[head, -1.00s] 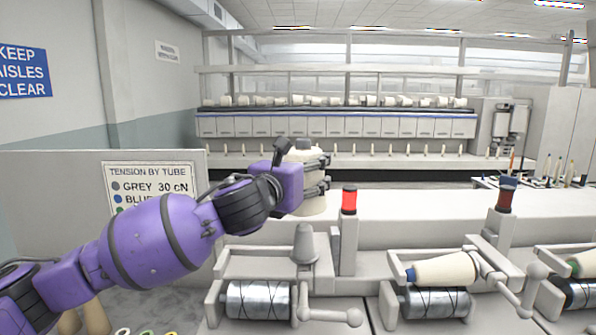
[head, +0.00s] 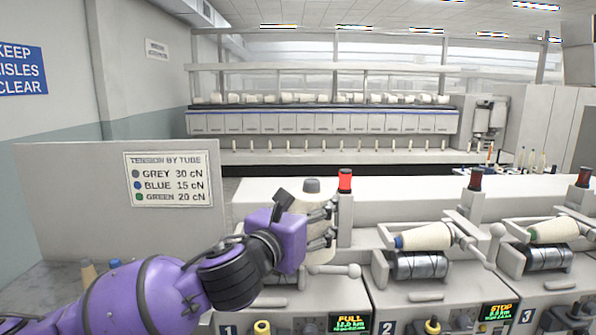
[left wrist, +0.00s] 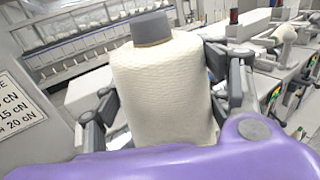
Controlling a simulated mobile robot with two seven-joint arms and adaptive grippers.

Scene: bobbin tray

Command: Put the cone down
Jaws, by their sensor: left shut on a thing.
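My left gripper (head: 318,228) is shut on a cream yarn cone with a grey tube tip (head: 312,186). In the head view the gripper and my purple arm hide much of the cone, which stands about upright in front of the first winding station. In the left wrist view the cone (left wrist: 163,85) fills the middle, with dark fingers on both sides of it. What lies directly under the cone is hidden, so I cannot tell whether it touches anything. My right gripper is not in view.
Stations two and three hold cream cones (head: 428,237) (head: 555,230) over metal drums. A red lamp (head: 345,181) stands just right of my held cone. A tension sign (head: 168,180) hangs on the left partition. Tube tips show at lower left (head: 89,273).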

